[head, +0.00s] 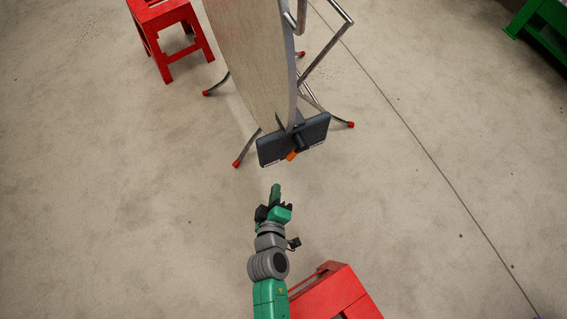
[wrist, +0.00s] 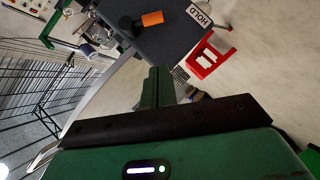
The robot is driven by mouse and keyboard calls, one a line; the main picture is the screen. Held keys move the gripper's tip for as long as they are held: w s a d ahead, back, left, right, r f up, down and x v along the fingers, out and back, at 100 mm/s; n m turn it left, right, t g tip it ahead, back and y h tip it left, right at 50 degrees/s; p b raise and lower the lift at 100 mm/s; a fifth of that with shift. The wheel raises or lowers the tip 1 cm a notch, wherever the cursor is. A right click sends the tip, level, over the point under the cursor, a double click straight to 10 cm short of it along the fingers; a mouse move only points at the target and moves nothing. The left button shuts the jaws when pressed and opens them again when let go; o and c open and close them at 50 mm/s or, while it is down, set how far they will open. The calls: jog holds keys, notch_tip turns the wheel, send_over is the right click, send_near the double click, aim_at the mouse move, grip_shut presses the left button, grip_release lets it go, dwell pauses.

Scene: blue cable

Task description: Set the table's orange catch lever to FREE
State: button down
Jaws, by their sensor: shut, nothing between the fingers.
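The table (head: 250,50) stands with its pale top tipped up on edge, and a dark plate (head: 315,130) is at its near end. The orange catch lever (head: 291,155) sticks out from a black pivot on this plate, tilted down-left in the head view. In the wrist view the orange lever (wrist: 152,18) points from its pivot (wrist: 126,22) toward the HOLD label (wrist: 198,14). No FREE label is readable. My gripper (head: 276,188) is shut and empty, a short way in front of the plate, apart from the lever. Its closed fingers (wrist: 158,86) show in the wrist view.
The table's metal legs with red feet (head: 237,163) spread over the floor. A red stool (head: 168,30) stands at the upper left. Another red item (head: 335,293) is close beside my arm. A green frame (head: 545,22) is at the upper right. The floor left of my arm is clear.

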jog(key=d+f+b+x, duration=0.1)
jog(key=d+b+x, duration=0.1)
jog(key=x, duration=1.1)
jog(key=shift+s+b, duration=0.3)
jog(key=shift+b, duration=0.4)
